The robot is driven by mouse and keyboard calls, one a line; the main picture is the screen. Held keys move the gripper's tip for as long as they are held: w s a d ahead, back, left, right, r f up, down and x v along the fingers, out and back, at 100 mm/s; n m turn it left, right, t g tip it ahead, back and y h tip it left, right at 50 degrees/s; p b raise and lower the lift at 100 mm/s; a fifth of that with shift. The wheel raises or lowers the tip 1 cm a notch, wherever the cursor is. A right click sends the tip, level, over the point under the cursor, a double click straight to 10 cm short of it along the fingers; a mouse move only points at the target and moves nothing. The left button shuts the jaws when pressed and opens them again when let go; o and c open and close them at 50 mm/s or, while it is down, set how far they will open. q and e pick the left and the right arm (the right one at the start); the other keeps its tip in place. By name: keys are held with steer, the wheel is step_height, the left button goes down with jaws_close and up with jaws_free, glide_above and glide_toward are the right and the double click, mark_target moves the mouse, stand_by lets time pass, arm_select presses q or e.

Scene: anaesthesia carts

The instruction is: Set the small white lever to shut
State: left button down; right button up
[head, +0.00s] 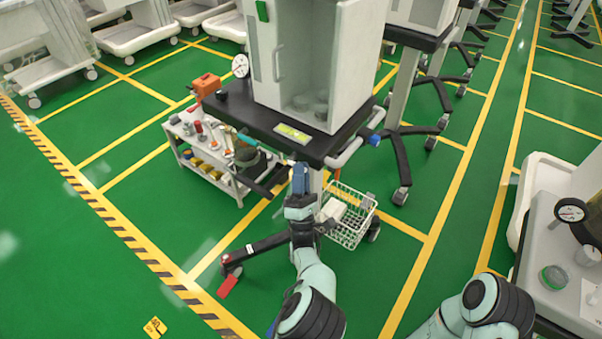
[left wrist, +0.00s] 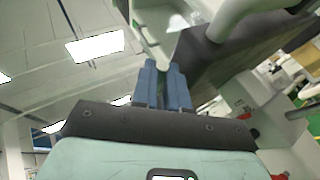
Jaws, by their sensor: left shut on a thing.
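My left gripper (head: 300,170) is at the near edge of the dark cart top (head: 300,142), its blue fingers pointing up toward the underside of the white cabinet cart. In the left wrist view its two blue fingers (left wrist: 164,66) are close together. A narrow white piece (left wrist: 152,38) runs down to the fingertips and appears to be the small white lever, gripped between them. The lever's setting cannot be read. In the head view the gripper hides it. Only part of my right arm shows at the lower right; its gripper is out of view.
A white rail handle (head: 345,152) with a blue end is right of the gripper. A wire basket (head: 352,236) hangs below. A low tool trolley (head: 205,167) stands left. A white cart with a gauge (head: 571,211) is at right. Green floor is open in front.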

arm_select(q)
steer(key=c, duration=1.4)
jaws_free()
